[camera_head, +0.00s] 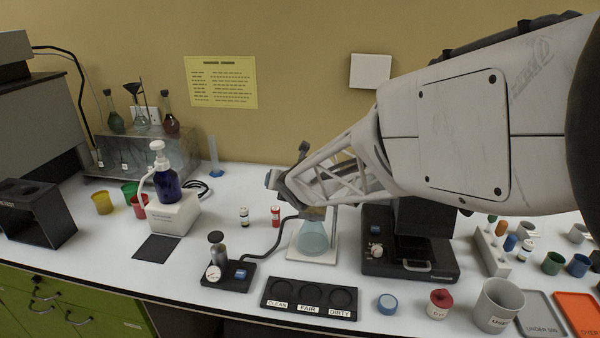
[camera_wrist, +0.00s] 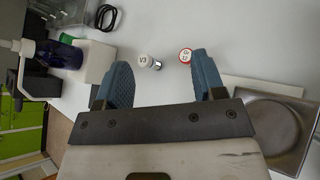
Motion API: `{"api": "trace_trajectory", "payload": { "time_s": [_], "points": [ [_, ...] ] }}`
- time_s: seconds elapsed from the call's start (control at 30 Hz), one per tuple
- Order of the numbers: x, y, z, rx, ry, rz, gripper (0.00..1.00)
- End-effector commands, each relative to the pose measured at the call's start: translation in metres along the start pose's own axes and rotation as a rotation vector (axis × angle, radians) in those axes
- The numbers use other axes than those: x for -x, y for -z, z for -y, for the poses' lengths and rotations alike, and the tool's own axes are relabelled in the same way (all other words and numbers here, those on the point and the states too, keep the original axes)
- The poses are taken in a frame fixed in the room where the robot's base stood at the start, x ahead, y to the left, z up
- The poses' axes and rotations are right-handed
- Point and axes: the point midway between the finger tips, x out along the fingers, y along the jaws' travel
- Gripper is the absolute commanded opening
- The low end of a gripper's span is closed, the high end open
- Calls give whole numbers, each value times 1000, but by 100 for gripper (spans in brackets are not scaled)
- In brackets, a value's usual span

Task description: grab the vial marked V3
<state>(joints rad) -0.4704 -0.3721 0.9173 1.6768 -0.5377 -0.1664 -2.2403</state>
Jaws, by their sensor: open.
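The V3 vial (camera_wrist: 146,61) has a white cap marked V3. In the head view, a small white-capped vial (camera_head: 244,216) stands upright on the white bench. A red-ringed vial (camera_wrist: 185,56) stands beside V3; a red vial (camera_head: 276,216) shows right of the white one in the head view. My gripper (camera_wrist: 162,69) is open and empty, with two blue fingers. In the wrist view both vials appear between the fingertips, V3 nearer the left finger. In the head view my gripper (camera_head: 284,180) is above and right of the vials, apart from them.
A blue pump bottle (camera_head: 167,186) on a white box stands to the left. A flask (camera_head: 313,238) on a white plate and a black device (camera_head: 410,259) stand to the right. A gauge unit (camera_head: 228,272) and a labelled tray (camera_head: 308,298) lie in front.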

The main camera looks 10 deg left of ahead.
Motion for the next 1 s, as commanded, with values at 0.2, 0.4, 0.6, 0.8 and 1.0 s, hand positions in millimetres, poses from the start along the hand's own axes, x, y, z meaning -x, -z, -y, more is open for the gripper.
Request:
{"api": "trace_trajectory", "payload": {
  "time_s": [0.2,0.4,0.6,0.8,1.0],
  "points": [
    [-48,30,-47,331,-139,36,63],
    [-66,44,-69,484,-202,68,63],
    [-68,47,-72,509,-211,73,63],
    [-68,47,-71,507,-210,72,63],
    [-72,53,-68,506,-209,71,63]
  ]
}}
